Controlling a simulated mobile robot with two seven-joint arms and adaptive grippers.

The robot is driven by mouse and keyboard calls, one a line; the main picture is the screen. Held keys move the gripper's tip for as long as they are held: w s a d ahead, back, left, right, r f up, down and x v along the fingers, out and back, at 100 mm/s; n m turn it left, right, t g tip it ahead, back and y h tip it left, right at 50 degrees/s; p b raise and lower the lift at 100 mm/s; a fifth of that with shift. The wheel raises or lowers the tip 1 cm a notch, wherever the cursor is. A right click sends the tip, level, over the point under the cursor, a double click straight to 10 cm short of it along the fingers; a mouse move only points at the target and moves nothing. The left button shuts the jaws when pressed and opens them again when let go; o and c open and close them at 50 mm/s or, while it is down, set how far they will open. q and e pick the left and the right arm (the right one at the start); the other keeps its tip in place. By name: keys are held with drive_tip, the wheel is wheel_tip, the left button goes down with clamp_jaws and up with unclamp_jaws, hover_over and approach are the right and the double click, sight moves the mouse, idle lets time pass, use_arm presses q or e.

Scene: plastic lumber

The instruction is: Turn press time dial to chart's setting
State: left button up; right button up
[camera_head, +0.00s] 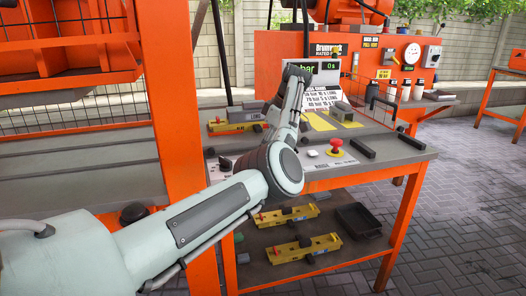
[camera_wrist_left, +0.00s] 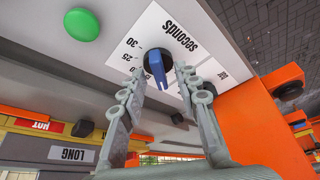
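The press time dial (camera_wrist_left: 158,65) is a dark knob with a blue bar, on a white plate marked "seconds" (camera_wrist_left: 180,35) in the left wrist view. The numbers 30 and 25 show beside it; which mark the bar points to I cannot tell. My left gripper (camera_wrist_left: 162,78) is open, one finger on each side of the dial; whether they touch it is unclear. In the head view my left arm hides the gripper and dial. The chart (camera_head: 322,96) stands at the back of the bench, its small print partly covered by my arm. My right gripper is not in view.
A green button (camera_wrist_left: 82,24) is beside the dial plate. On the bench (camera_head: 400,150) are a red mushroom button (camera_head: 336,144), black handles (camera_head: 362,148) and a yellow mould (camera_head: 238,126). An orange frame post (camera_head: 168,90) stands beside my arm.

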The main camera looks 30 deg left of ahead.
use_arm(q)
drive_tip(key=v, duration=1.2)
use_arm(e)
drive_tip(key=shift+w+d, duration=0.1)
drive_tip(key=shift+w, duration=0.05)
use_arm(q)
drive_tip(key=shift+d+f, duration=0.1)
drive_tip(key=shift+f, duration=0.1)
